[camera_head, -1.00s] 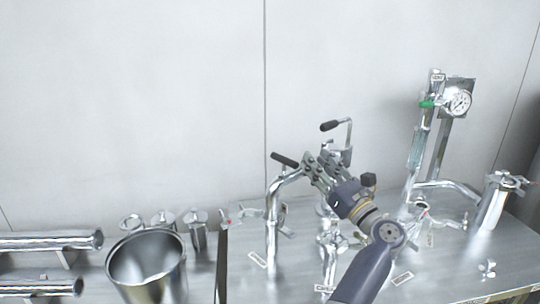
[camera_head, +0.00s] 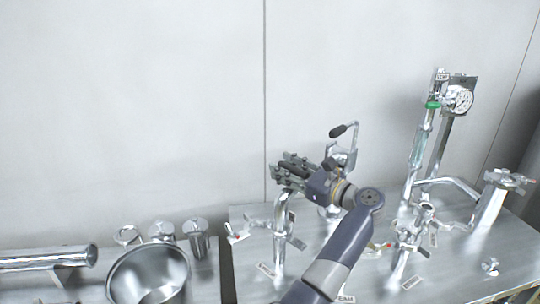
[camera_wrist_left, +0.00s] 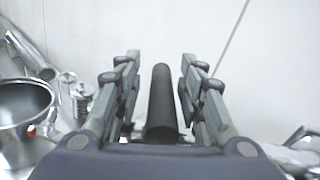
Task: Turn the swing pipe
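The swing pipe (camera_head: 280,228) is a shiny steel tube standing on the left part of the steel table. Its upper part is hidden behind my left gripper (camera_head: 280,172), which is at the pipe's top. In the left wrist view, a black cylindrical handle (camera_wrist_left: 162,105) lies between the two fingers of my left gripper (camera_wrist_left: 160,82). A gap shows on each side of the handle, so the fingers are open around it. My left forearm hides part of the fittings behind. My right gripper is out of view.
A crank with a black grip (camera_head: 338,131) stands behind and right of my gripper. A pressure gauge (camera_head: 460,100) and pipework stand at the right. A steel bucket (camera_head: 150,277) and small canisters (camera_head: 197,238) are at the left. Air above the table's left part is clear.

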